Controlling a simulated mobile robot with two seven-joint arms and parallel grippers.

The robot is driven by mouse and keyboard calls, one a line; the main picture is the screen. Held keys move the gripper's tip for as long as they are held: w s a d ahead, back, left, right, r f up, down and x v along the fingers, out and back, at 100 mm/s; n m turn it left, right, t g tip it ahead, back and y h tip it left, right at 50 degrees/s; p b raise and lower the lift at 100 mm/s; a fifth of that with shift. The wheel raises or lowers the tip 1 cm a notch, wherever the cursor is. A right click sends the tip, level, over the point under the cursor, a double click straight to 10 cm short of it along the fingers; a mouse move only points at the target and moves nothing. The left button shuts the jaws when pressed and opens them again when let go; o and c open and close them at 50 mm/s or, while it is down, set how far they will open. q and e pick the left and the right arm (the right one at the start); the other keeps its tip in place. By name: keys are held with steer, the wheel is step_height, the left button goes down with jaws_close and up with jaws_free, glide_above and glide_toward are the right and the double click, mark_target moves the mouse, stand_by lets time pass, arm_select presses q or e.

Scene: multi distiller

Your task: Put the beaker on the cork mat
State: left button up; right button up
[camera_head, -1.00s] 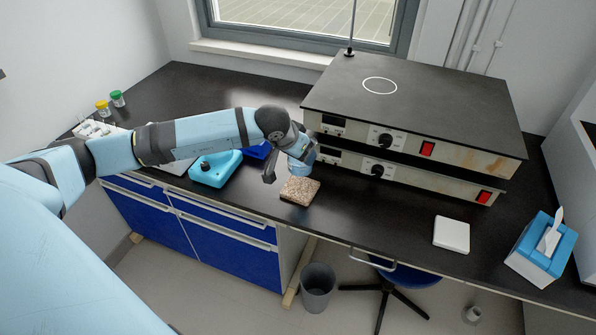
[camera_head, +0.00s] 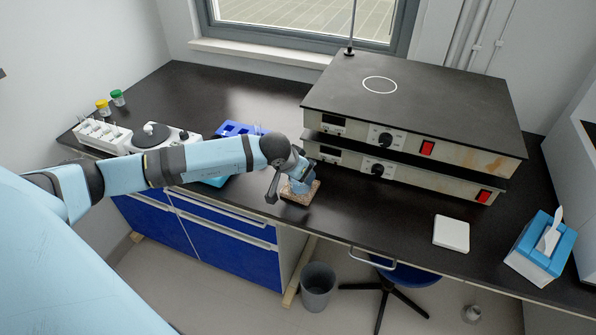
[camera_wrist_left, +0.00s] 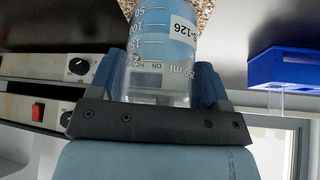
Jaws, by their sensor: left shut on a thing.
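The cork mat (camera_head: 290,196) lies on the black bench near its front edge, left of the stacked hotplates. The beaker (camera_head: 302,185) is glass with blue liquid and stands over the mat in the head view. In the left wrist view the beaker (camera_wrist_left: 160,50) shows a graduated scale and a white label, with the speckled mat (camera_wrist_left: 206,12) beyond its base. My left gripper (camera_head: 289,181) is shut on the beaker, one finger on each side. I cannot tell for sure whether the beaker's base touches the mat. My right gripper is not in view.
Two stacked hotplate units (camera_head: 410,110) stand close right of the mat. A blue rack (camera_head: 238,129), a white device (camera_head: 155,137) and a tube rack (camera_head: 100,134) are to the left. A white pad (camera_head: 451,233) and a tissue box (camera_head: 541,249) are at the right.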

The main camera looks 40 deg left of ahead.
arm_select(q)
steer(key=o, duration=1)
